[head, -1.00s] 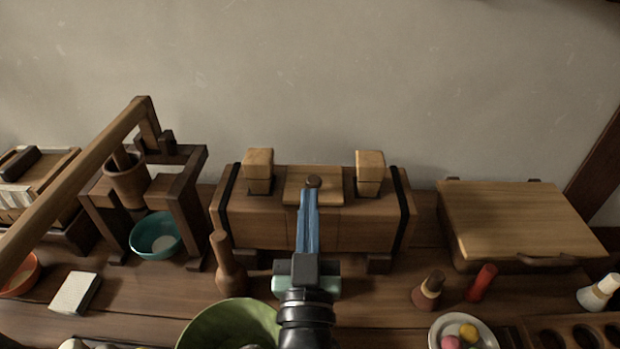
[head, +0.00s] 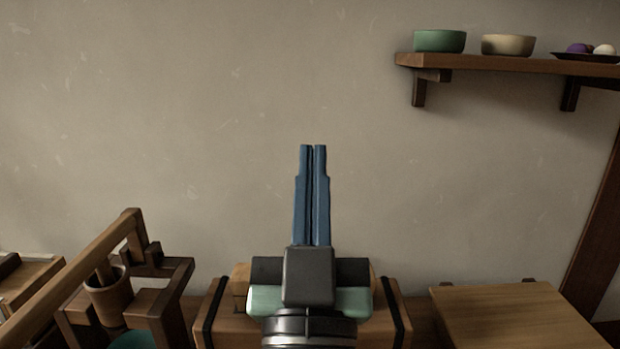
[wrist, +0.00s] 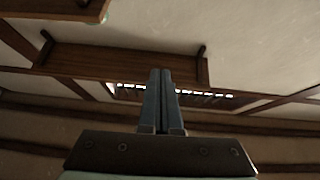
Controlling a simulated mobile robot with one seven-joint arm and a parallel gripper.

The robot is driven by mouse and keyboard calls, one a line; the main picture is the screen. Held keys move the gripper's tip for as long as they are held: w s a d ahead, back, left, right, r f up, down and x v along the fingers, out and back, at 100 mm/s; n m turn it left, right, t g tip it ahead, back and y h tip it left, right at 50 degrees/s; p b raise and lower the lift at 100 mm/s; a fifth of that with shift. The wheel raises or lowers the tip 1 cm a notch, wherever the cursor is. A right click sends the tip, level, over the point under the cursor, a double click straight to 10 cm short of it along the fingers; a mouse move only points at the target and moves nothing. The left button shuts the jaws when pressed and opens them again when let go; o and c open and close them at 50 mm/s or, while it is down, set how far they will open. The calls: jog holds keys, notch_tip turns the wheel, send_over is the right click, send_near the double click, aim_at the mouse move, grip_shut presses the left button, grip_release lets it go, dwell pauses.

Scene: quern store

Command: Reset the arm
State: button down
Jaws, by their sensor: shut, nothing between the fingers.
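My gripper (head: 313,150) points straight up in the head view, its two blue fingers together and empty. It stands in front of the bare wall and hides the middle of the wooden chest (head: 386,312) behind it. In the wrist view my gripper (wrist: 161,75) is also shut, with nothing between the fingertips. No part of it appears to touch anything.
A wall shelf (head: 510,66) at upper right holds a green bowl (head: 440,41), a cream bowl (head: 508,45) and a dark plate. A wooden frame with a long beam (head: 75,275) stands at left, a wooden box (head: 520,315) at right. The wall between is clear.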

jog(key=s+r+t, duration=0.1)
jog(key=s+r, duration=0.3)
jog(key=r, duration=0.3)
jog(key=s+r+t, duration=0.2)
jog(key=s+r, duration=0.2)
jog(key=r, duration=0.3)
notch_tip(320, 180, up, 22)
jog(key=p, duration=2.2)
jog(key=shift+w+a+f+g+p, duration=0.15)
jog(key=shift+w+g+p, duration=0.15)
jog(key=shift+w+p, duration=0.1)
